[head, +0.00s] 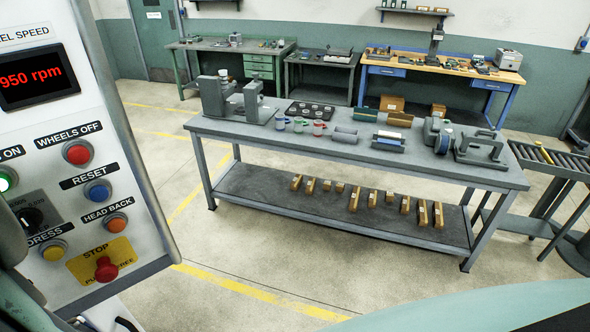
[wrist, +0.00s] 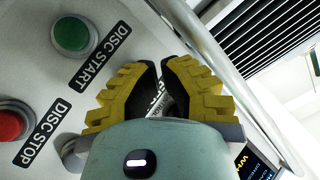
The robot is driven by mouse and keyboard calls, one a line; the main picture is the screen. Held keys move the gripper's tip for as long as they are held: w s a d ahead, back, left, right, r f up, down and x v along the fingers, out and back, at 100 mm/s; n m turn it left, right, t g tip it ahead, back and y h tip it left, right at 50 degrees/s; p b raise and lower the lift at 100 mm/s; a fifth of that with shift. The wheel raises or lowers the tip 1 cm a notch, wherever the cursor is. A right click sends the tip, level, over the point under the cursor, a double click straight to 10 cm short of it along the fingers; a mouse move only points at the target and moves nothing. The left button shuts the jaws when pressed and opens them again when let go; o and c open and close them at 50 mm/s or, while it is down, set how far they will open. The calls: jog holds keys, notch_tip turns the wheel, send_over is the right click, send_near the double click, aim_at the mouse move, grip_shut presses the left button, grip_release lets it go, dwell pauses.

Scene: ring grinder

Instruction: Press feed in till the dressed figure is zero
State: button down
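A slanted control panel (head: 130,235) fills the left of the head view. Its red display (head: 37,77) reads 950 rpm. In the wrist view my gripper (wrist: 160,68) is at a panel face, its yellow-and-black fingers drawn close together and holding nothing. A label (wrist: 158,102) shows in part between the fingers; I cannot read it. The green DISC START button (wrist: 72,34) is to the left of the fingers, with the red DISC STOP button (wrist: 12,124) below it. No feed in button or dressed figure can be made out.
The head view shows red WHEELS OFF (head: 78,152), blue RESET (head: 97,191), orange HEAD BACK (head: 116,223), a yellow button (head: 54,250) and the red STOP (head: 106,268) on the panel. A grey workbench (head: 400,160) stands behind, with open floor between.

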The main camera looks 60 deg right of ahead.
jog(key=shift+s+a, duration=0.15)
jog(key=shift+s, duration=0.1)
jog(key=shift+s+a+p, duration=0.2)
jog(key=shift+s+a, duration=0.05)
jog(key=shift+s, duration=0.55)
jog(key=shift+s+a+p, duration=0.2)
jog(key=shift+s+a, duration=0.1)
jog(key=shift+s, duration=0.55)
jog(key=shift+s+a+p, duration=0.2)
jog(key=shift+s+a, duration=0.05)
jog(key=shift+s, duration=0.55)
